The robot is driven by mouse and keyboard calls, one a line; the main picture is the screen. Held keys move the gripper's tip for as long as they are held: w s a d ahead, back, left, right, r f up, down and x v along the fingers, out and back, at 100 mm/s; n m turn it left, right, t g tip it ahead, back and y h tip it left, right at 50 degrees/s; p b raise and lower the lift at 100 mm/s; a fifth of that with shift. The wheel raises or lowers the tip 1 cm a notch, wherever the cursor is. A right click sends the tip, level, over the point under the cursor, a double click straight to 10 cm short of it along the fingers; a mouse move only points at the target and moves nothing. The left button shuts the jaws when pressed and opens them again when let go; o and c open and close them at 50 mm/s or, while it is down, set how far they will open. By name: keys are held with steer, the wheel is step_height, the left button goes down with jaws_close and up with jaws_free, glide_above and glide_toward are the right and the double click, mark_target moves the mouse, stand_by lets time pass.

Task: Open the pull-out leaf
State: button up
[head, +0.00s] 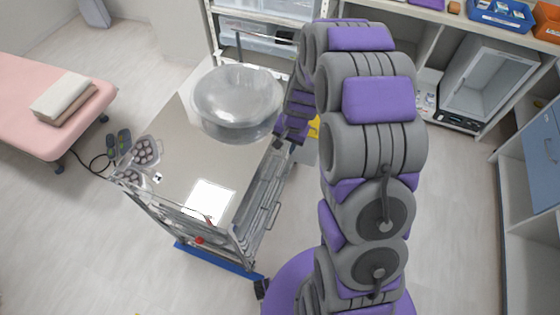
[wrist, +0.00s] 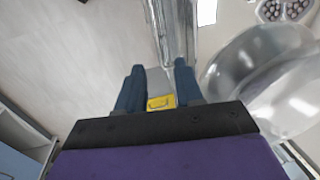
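A steel trolley (head: 185,165) stands left of my arm in the head view. A small yellow handle-like piece (head: 314,128) shows at its right side, partly hidden by my arm, with a small grey panel (head: 307,152) below it, perhaps the pull-out leaf. My gripper (head: 289,132) points down at the trolley's right edge. In the wrist view the yellow piece (wrist: 161,102) lies between the two blue-grey fingers of my gripper (wrist: 159,70). The fingers are apart. I cannot tell whether they touch the yellow piece. A grey metal strip (wrist: 172,40) runs beyond it.
A clear bowl (head: 238,100) sits on the trolley top near my gripper. Wire baskets (head: 262,205) hang on the trolley's near right side. A pink couch (head: 45,95) stands left, shelves (head: 460,85) at the back right. Floor (head: 460,235) right of my arm is clear.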

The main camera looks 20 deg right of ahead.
mark_target(280, 163)
steer(key=f, duration=0.3)
steer(key=a+f+b, duration=0.1)
steer(key=f, duration=0.2)
steer(key=w+f+b, duration=0.1)
steer(key=f, duration=0.3)
steer(key=shift+a+f, duration=0.1)
steer(key=shift+a, duration=0.05)
steer(key=shift+c, duration=0.2)
steer(key=shift+d, duration=0.2)
steer(key=shift+c, duration=0.8)
jaws_close()
